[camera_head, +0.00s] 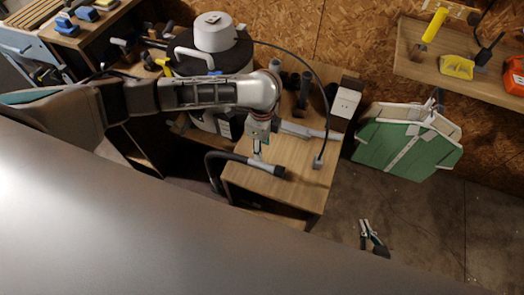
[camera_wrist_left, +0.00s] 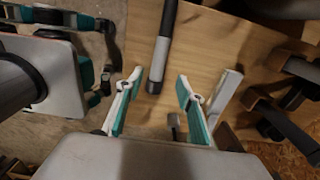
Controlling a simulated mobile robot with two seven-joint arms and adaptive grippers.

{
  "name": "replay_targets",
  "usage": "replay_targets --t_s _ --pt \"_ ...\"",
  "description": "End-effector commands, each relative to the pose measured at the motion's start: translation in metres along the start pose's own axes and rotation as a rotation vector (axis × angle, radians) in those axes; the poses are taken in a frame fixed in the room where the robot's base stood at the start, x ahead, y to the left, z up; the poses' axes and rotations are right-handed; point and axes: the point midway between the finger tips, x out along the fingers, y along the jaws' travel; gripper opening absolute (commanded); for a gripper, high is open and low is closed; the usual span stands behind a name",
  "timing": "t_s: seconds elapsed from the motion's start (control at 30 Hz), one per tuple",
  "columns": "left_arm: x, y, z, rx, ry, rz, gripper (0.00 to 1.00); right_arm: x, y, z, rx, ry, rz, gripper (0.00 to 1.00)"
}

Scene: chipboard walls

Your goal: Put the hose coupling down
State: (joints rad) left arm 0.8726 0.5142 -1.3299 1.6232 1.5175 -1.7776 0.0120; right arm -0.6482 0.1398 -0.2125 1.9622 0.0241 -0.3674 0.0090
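The hose coupling appears to be the dark end piece (camera_head: 279,172) of the hose, lying on the small wooden table (camera_head: 300,195). In the left wrist view the black-and-grey tube (camera_wrist_left: 160,50) lies on the wood, its dark end near the gap between my fingertips. My left gripper (camera_head: 259,153) is just above the table, beside the tube. In the left wrist view its teal-lined fingers (camera_wrist_left: 158,92) are spread apart, with no object clamped between them. Whether a finger touches the tube is unclear.
A shop vacuum (camera_head: 215,45) stands behind the table. A cable ends in a plug (camera_head: 319,162) at the table's right edge. A white box (camera_head: 344,103) and dark fittings stand at the back.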

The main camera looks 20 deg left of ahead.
Motion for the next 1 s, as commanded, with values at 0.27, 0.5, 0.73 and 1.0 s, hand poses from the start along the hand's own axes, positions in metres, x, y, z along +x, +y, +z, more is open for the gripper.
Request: replay_targets --t_s 0.27,0.5,0.73,1.0 --pt "0.004 0.013 -0.031 -0.032 0.087 -0.011 0.38 -0.001 0.000 -0.002 0.000 0.000 0.000 0.00" --pt "0.026 0.040 -0.123 -0.224 0.407 -0.082 0.38 -0.001 0.000 -0.001 0.000 -0.001 0.000 0.00" --pt "0.027 0.047 -0.159 -0.496 0.673 -0.188 0.38 -0.001 0.000 -0.001 0.000 -0.002 0.000 0.00" --pt "0.035 0.056 -0.114 -0.842 0.834 -0.379 0.38 -0.001 0.000 -0.001 0.000 -0.002 0.000 0.00"
